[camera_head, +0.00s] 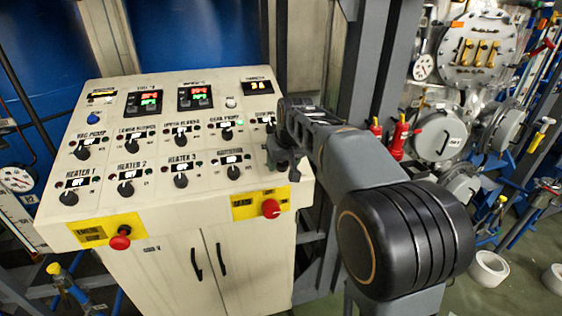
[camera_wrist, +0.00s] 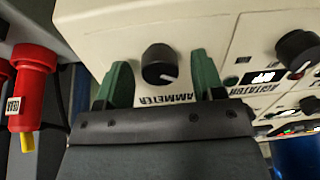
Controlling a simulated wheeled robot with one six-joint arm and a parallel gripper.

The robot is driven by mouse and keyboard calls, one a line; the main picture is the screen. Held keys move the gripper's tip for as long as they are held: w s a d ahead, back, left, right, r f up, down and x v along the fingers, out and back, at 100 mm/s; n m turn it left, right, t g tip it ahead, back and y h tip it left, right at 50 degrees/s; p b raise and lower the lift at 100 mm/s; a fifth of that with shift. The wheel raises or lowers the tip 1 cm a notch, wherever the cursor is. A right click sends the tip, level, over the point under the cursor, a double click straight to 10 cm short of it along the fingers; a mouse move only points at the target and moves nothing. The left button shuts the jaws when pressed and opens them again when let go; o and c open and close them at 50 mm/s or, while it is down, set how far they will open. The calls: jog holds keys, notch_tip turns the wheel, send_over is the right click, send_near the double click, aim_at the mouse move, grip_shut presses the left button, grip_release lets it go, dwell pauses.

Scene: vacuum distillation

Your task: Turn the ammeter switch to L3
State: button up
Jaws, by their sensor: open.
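The ammeter switch (camera_wrist: 159,65) is a black rotary knob with a white pointer line, on the cream panel (camera_wrist: 100,25) above the printed word AMMETER in the wrist view. Its pointer line slants toward the lower right of that view. My gripper (camera_wrist: 160,75) is open, with one green finger on each side of the knob and gaps between the fingers and the knob. I cannot tell how far the fingertips are from the panel. In the head view my gripper (camera_head: 283,160) is at the right edge of the console and hides the ammeter switch.
The agitator knob (camera_wrist: 297,50) is to the right in the wrist view. A red fitting (camera_wrist: 34,85) is at the left. In the head view, red emergency buttons (camera_head: 271,208) stick out of the console front. Red-handled valves (camera_head: 399,138) and pipework stand to the right.

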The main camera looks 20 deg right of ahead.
jog(key=shift+c, duration=0.2)
jog(key=c, duration=0.9)
